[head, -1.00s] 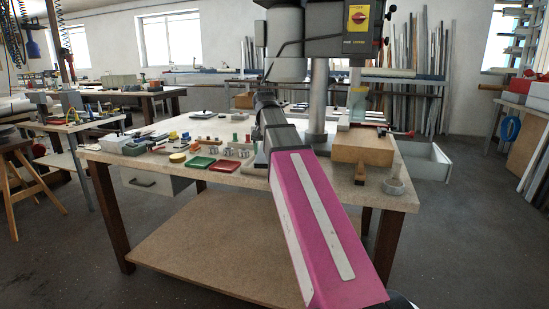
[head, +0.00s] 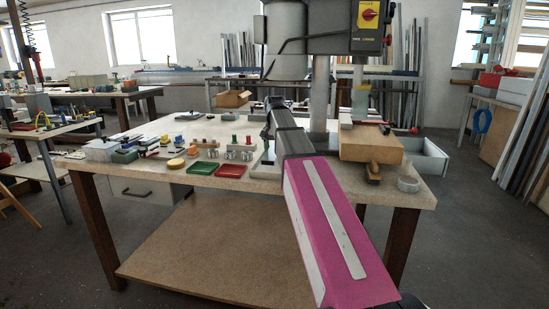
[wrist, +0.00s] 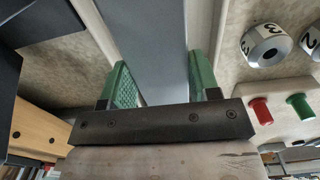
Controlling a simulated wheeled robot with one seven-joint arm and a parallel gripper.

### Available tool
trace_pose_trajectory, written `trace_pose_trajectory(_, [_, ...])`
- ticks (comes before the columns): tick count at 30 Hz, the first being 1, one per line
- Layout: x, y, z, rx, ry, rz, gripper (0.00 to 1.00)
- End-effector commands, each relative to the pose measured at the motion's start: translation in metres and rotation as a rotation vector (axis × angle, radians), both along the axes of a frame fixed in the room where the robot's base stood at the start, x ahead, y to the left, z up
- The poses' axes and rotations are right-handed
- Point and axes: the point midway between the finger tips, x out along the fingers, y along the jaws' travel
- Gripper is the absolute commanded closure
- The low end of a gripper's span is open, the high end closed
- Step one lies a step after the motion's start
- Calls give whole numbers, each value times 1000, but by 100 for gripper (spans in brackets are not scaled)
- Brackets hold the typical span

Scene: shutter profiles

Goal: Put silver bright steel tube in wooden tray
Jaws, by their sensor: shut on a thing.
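My gripper (wrist: 163,88) shows in the wrist view with its two green pads on either side of a smooth grey, straight-sided piece. It is shut on this piece, which looks like the silver steel tube (wrist: 150,40); its far end runs out of the top of the picture. In the head view, my pink and dark arm hides most of the gripper and the tube over the bench. No open wooden tray shows clearly. A brown wooden box (head: 370,147) stands at the bench's right side; I cannot tell whether it is the tray.
The bench (head: 110,167) carries a red tray (head: 231,170), a green tray (head: 203,168), a yellow disc (head: 175,163) and numbered rings (wrist: 267,45). The drill press column (head: 320,95) rises behind my arm. A grey ring (head: 408,184) lies near the right edge.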

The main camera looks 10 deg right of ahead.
Motion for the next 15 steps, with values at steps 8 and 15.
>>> trace_pose_trajectory(8, [-1,0,-31,0,1,0,86])
trace_pose_trajectory(15, [0,0,-36,0,0,0,86])
